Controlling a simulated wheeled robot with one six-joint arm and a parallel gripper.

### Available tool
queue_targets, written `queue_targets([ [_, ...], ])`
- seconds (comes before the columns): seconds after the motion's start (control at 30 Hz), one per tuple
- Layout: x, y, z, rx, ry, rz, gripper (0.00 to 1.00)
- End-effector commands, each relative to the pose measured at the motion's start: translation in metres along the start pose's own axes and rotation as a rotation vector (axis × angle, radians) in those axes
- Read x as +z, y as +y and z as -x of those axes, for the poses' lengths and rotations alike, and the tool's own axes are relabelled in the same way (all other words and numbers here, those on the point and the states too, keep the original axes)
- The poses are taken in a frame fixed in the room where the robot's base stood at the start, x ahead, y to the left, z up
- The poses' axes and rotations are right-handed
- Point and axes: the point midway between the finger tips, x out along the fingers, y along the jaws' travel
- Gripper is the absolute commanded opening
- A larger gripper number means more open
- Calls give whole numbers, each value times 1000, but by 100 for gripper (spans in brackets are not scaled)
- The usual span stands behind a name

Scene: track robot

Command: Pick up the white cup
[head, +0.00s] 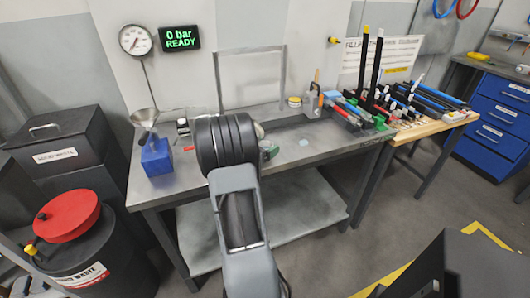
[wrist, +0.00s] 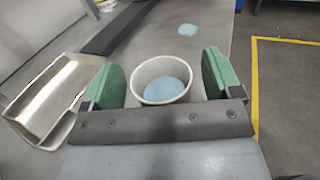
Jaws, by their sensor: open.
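The white cup (wrist: 161,72) stands between the two green finger pads of my gripper (wrist: 163,80) in the wrist view. I look down into its open top and see pale blue in the bottom. The pads stand apart on either side of the cup, with a gap visible at each side. My gripper is open. In the head view my arm hides most of the cup's area, and only a bit of a green pad (head: 269,150) shows beside my wrist on the metal bench (head: 330,137).
A cream metal tray-like piece (wrist: 58,95) lies left of my gripper, with a dark bar (wrist: 117,28) behind it. A pale blue patch (wrist: 188,29) is on the bench. Tools crowd the right end.

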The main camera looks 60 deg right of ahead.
Motion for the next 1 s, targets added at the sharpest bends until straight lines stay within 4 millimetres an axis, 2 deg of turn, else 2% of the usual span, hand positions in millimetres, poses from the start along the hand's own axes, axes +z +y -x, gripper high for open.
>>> queue_targets([
  [0.27,0,0,-2,0,0,0,84],
  [0.8,0,0,-2,0,0,-1,33],
  [1.0,0,0,-2,0,0,-1,32],
])
